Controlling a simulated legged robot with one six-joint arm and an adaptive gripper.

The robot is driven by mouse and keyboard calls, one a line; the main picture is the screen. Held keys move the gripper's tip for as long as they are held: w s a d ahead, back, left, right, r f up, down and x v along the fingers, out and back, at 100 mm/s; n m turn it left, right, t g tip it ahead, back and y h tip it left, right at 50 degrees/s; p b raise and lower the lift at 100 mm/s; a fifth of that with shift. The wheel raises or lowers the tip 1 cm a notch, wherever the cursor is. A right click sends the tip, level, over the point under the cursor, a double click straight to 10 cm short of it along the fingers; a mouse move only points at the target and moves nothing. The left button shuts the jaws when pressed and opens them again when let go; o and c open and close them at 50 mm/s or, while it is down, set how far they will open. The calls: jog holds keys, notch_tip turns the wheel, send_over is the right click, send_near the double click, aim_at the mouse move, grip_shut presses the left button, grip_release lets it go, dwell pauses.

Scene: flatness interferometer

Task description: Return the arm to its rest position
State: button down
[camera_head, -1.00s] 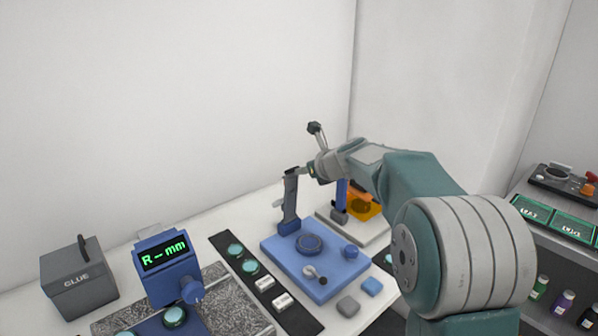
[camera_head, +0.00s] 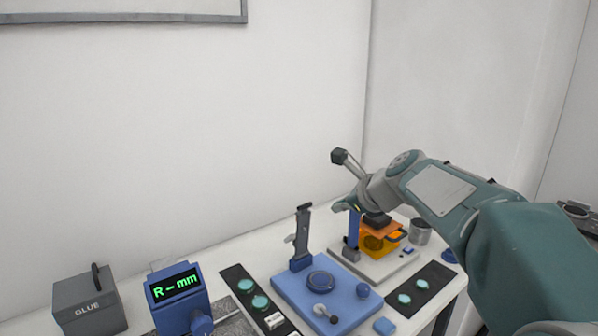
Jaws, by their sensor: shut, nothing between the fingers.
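My arm enters from the right edge and reaches left and back over the table. My gripper (camera_head: 343,205) is at its end, pointing left, in front of the upper part of the microscope-like instrument with an orange shield (camera_head: 381,232). It is small in view and looks shut and empty. It is above and to the right of the blue base plate (camera_head: 303,303) and its upright post (camera_head: 303,238), apart from both. The near part of the arm fills the lower right and hides what lies behind it.
A grey cup (camera_head: 420,231) stands by the instrument. Walls stand close behind.

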jog(key=s+d+f+n+g+h, duration=0.1)
jog(key=s+f+n, duration=0.3)
jog(key=s+n, duration=0.4)
jog(key=s+d+f+n+g+h, duration=0.1)
jog(key=s+f+n+h, duration=0.2)
jog(key=s+n, duration=0.5)
jog(key=s+d+f+n+g+h, duration=0.1)
jog(key=s+f+n, duration=0.3)
jog(key=s+n, duration=0.4)
jog(key=s+h, duration=0.1)
jog(key=s, duration=0.6)
jog(key=shift+f, duration=0.4)
